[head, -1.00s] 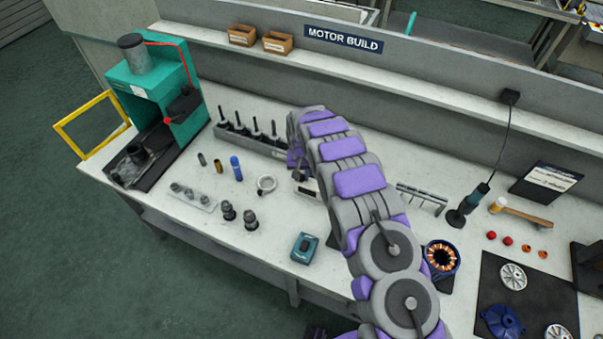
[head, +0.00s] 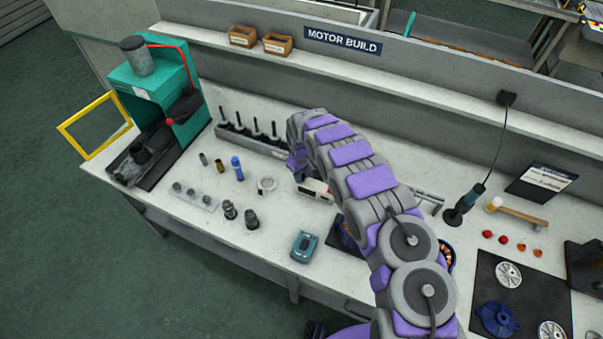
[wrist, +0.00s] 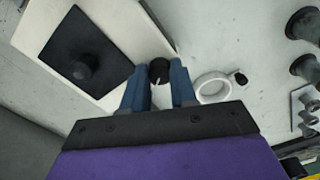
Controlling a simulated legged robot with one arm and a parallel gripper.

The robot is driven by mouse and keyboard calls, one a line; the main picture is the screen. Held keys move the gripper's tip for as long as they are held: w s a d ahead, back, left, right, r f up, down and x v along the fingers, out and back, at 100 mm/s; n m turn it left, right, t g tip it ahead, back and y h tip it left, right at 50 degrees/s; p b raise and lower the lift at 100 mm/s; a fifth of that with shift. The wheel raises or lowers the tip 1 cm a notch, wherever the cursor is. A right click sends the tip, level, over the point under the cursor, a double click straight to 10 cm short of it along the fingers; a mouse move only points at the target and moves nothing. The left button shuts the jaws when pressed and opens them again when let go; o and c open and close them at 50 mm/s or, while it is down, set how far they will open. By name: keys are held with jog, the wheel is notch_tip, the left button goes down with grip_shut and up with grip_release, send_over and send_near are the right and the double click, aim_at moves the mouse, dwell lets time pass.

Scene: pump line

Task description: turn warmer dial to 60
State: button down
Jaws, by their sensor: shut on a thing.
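The warmer (wrist: 120,22) is a pale box with a black plate on top, and a black round piece (wrist: 82,70) sits on that plate. Its black dial (wrist: 159,68) has a white pointer mark and sits between the blue fingertips of my gripper (wrist: 159,78). The fingers are shut on the dial, one on each side. The number the pointer marks is not readable. In the head view the warmer's pale front (head: 316,191) shows beside my arm, which hides much of the rest. The dial is not discernible there.
A teal device (head: 304,246) lies near the bench front. A rack of upright black tools (head: 250,140) stands behind. Dark cylindrical parts (head: 251,219) stand to the left.

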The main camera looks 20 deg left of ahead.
jog(key=shift+w+a+r, duration=0.1)
dwell(0.4)
jog(key=c, duration=0.9)
grip_release()
notch_tip(320, 180, up, 17)
jog(key=shift+r, duration=0.1)
